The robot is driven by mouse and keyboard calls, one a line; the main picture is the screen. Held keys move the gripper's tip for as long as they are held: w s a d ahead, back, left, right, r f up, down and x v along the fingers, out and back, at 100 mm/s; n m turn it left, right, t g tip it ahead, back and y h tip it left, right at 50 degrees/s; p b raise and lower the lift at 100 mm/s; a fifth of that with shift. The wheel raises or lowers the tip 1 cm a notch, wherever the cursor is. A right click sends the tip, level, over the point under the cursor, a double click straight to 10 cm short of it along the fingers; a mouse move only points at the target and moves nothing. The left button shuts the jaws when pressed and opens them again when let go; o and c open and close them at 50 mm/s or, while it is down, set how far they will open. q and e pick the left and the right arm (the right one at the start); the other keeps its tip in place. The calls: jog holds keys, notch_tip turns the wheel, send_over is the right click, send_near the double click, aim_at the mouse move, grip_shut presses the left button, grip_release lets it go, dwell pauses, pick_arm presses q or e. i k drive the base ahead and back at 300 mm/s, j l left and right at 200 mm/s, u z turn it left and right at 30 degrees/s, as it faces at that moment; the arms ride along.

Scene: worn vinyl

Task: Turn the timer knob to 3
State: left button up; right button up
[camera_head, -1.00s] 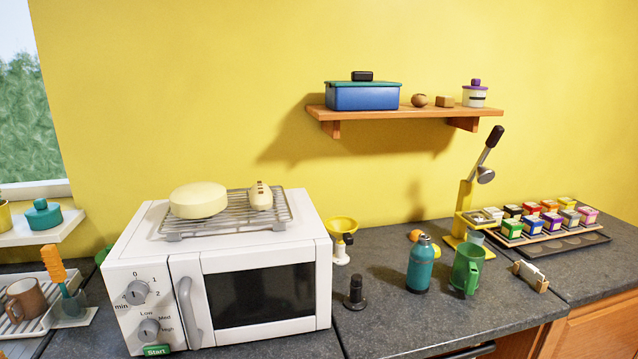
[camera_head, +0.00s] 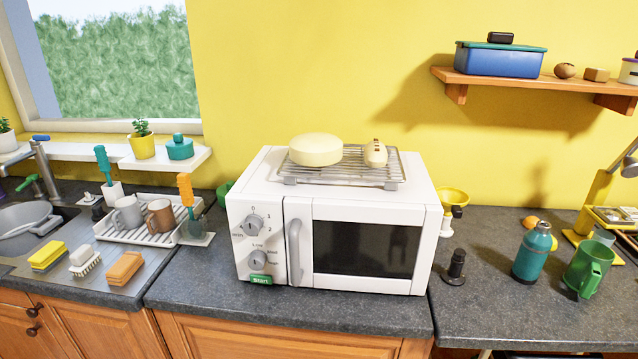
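The timer knob (camera_head: 254,224) is the upper grey knob on the left front panel of the white microwave (camera_head: 373,212). Numbers are printed around it, with 0 at the top and 1 and 2 on its right. The mark on the left is too small to read surely, and I cannot tell exactly where the knob points. Below it are a second grey power knob (camera_head: 258,267) and a green Start button (camera_head: 261,280). The microwave door, with its grey handle (camera_head: 295,252), is shut. Neither of my grippers is in view.
A wire rack (camera_head: 346,173) with a pale round block and a small loaf-like item lies on the microwave. A dish rack (camera_head: 150,236) with mugs stands to the left. A black stamp-like object (camera_head: 455,268), a teal bottle (camera_head: 532,254) and a green mug (camera_head: 588,270) stand to the right.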

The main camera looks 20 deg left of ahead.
aim_at(253, 223)
jog(key=k+u, duration=0.15)
jog(key=u, duration=0.3)
jog(key=k+u, duration=0.2)
jog(key=u, duration=0.25)
